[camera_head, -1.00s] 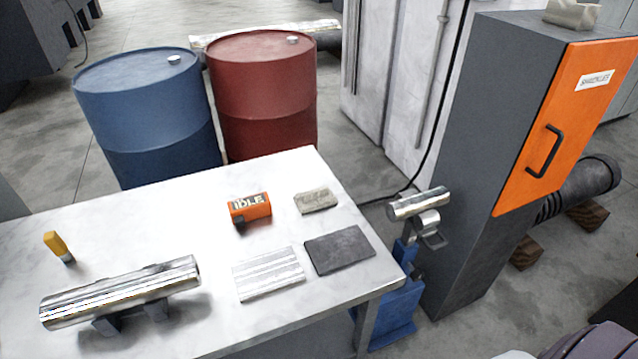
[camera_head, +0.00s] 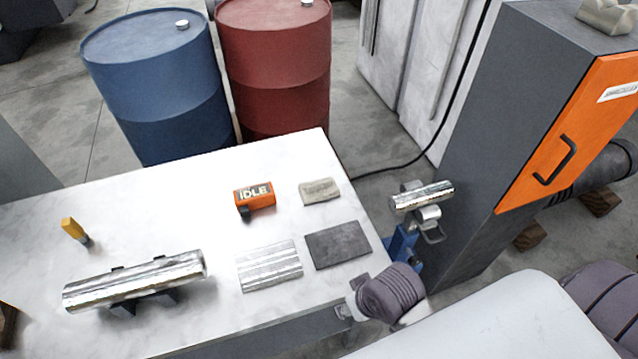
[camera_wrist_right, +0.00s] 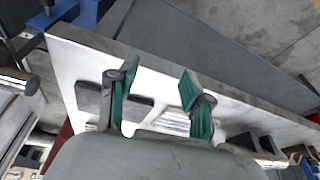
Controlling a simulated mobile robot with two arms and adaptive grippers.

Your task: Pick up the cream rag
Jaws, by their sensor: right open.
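The cream rag (camera_head: 320,191), a small folded greyish-cream cloth, lies flat on the white table, right of the orange IDLE box and behind the dark grey pad. A second cream folded cloth-like piece (camera_head: 604,14) sits on top of the grey cabinet. My right arm comes in from the lower right in the head view, with its hand low at the table's front edge, well short of the rag. In the right wrist view my right gripper (camera_wrist_right: 157,88) is open, its teal-lined fingers apart with nothing between them. I cannot pick out the rag there. My left gripper is not in view.
On the table (camera_head: 140,210) are the orange IDLE box (camera_head: 254,195), striped sheet (camera_head: 269,266), dark pad (camera_head: 338,245), shiny cylinder (camera_head: 135,281) on a cradle and yellow-handled tool (camera_head: 75,231). Blue (camera_head: 158,85) and red (camera_head: 273,70) barrels stand behind. The cabinet (camera_head: 500,130) is right.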

